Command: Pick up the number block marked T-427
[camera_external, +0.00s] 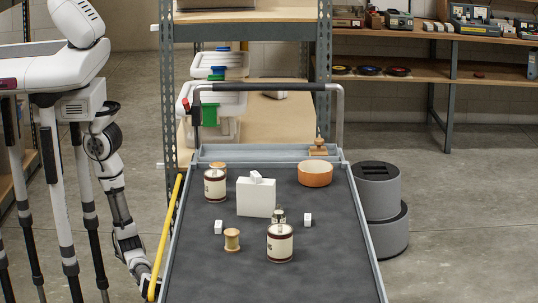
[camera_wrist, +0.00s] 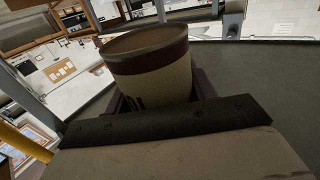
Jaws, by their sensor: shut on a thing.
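Small white blocks stand on the cart: a left block (camera_external: 218,227), a right block (camera_external: 308,219), and one block (camera_external: 256,177) on top of a white box (camera_external: 256,199). Their markings are too small to read, so I cannot tell which is T-427. My gripper (camera_wrist: 160,100) shows in the wrist view, shut on a cream tin (camera_wrist: 152,78) with a dark red-brown band. The tin sits tilted between the fingers, its lettering mostly hidden. In the external view my arm hangs left of the cart, and its gripper end and the held tin cannot be made out.
On the dark cart top (camera_external: 225,275) stand a front tin (camera_external: 280,245), a rear tin (camera_external: 214,187), a wooden spool (camera_external: 232,240) and an orange bowl (camera_external: 315,175). A yellow rail (camera_external: 165,238) runs along the left edge. The cart's front area is clear.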

